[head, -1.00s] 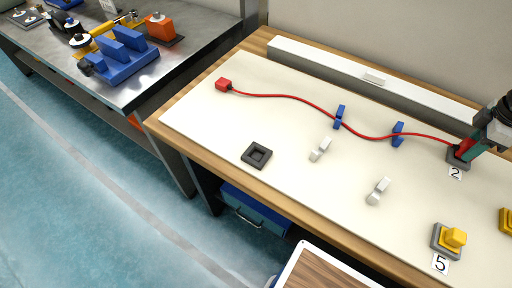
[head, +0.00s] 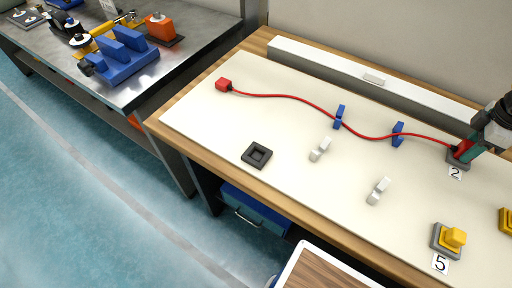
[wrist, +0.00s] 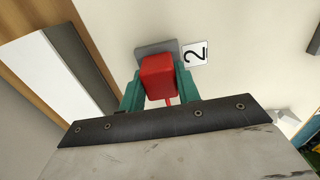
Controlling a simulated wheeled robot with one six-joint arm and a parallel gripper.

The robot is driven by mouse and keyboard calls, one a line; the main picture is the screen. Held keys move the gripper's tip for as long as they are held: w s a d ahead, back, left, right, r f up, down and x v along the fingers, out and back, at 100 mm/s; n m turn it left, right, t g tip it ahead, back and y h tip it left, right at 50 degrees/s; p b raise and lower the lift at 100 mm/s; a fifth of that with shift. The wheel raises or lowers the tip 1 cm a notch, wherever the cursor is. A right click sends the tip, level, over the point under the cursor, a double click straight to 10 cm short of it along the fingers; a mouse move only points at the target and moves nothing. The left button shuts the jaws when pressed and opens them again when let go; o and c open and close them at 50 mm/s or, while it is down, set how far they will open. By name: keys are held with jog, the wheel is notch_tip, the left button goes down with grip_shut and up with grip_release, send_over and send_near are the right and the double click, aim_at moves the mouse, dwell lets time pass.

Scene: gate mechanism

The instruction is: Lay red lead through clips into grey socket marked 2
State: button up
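The lead appears to pass through both clips. My gripper (head: 468,150) is shut on the plug, with a green finger on each side in the wrist view (wrist: 158,85). The plug is at the grey socket (head: 459,163) beside the label 2 (head: 455,173). In the wrist view the plug covers much of the socket (wrist: 160,47), so its depth of seating is unclear.
Two white clips (head: 320,150) (head: 378,191) stand empty nearer the front. A black square socket (head: 257,155) and a grey socket with a yellow plug (head: 452,240), marked 5, are also on the board. A long white-topped rail (head: 370,79) runs along the back.

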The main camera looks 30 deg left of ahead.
jog(key=o, duration=0.6)
jog(key=shift+f, duration=0.1)
jog(key=shift+r, duration=3.9)
